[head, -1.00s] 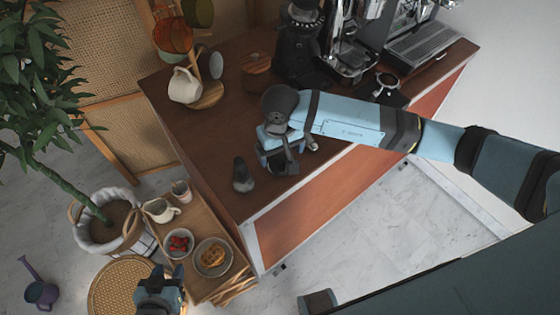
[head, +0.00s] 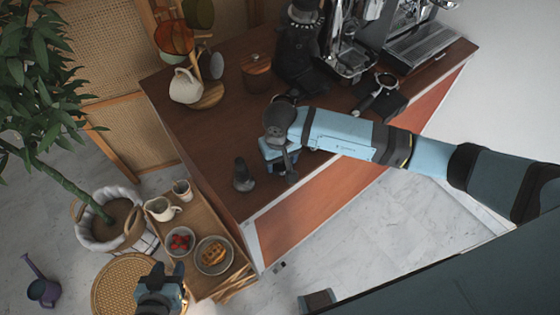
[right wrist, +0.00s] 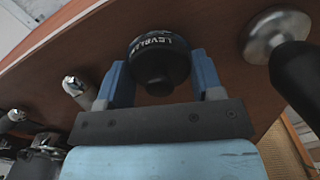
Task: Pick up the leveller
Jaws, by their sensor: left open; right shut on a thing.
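The leveller (right wrist: 160,62) is a round black piece with white lettering on its rim. It sits between the two blue fingers of my right gripper (right wrist: 162,80), which is shut on it. The leveller is over or on the brown counter top; I cannot tell whether it still touches it. In the head view my right gripper (head: 281,165) is near the counter's front edge, and the wrist hides most of the leveller. My left gripper (head: 160,287) is open and empty at the bottom left, low beside the small wooden side table.
A dark-handled tamper (head: 243,175) stands left of my right gripper and also shows in the right wrist view (right wrist: 285,45). The portafilter (head: 383,88), grinder (head: 303,50) and lidded wooden jar (head: 257,72) stand further back. The counter's left part (head: 205,130) is clear.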

